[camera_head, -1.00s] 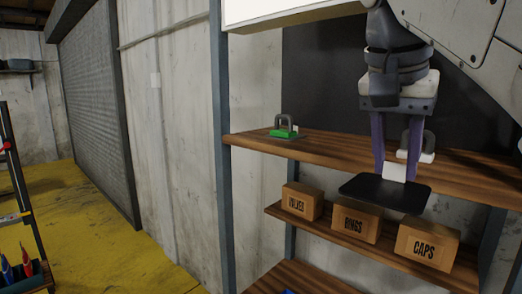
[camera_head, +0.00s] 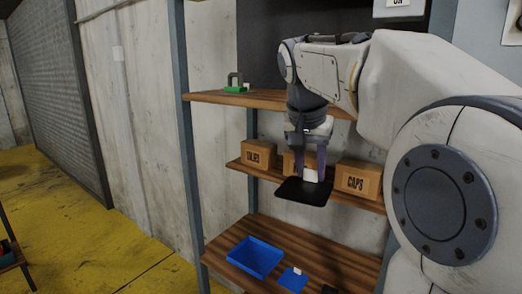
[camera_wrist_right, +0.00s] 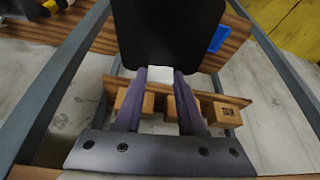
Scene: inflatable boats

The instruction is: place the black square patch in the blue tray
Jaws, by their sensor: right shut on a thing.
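The black square patch (camera_head: 302,191) has a small white tab and is held flat in the air in front of the middle shelf. My right gripper (camera_head: 312,174) is shut on its white tab. In the right wrist view the patch (camera_wrist_right: 170,30) spreads out past the fingertips of the right gripper (camera_wrist_right: 160,75). The blue tray (camera_head: 255,257) stands on the lower wooden shelf, below and left of the patch, and looks empty. A blue corner in the right wrist view (camera_wrist_right: 218,38) shows beside the patch. My left gripper is not in view.
A blue square patch (camera_head: 292,280) with a white tab lies right of the tray on the lower shelf (camera_head: 325,262). Cardboard boxes, one marked CAPS (camera_head: 357,180), line the middle shelf. A green piece with a grey handle (camera_head: 236,86) sits on the upper shelf. A grey rack post (camera_head: 193,150) stands left.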

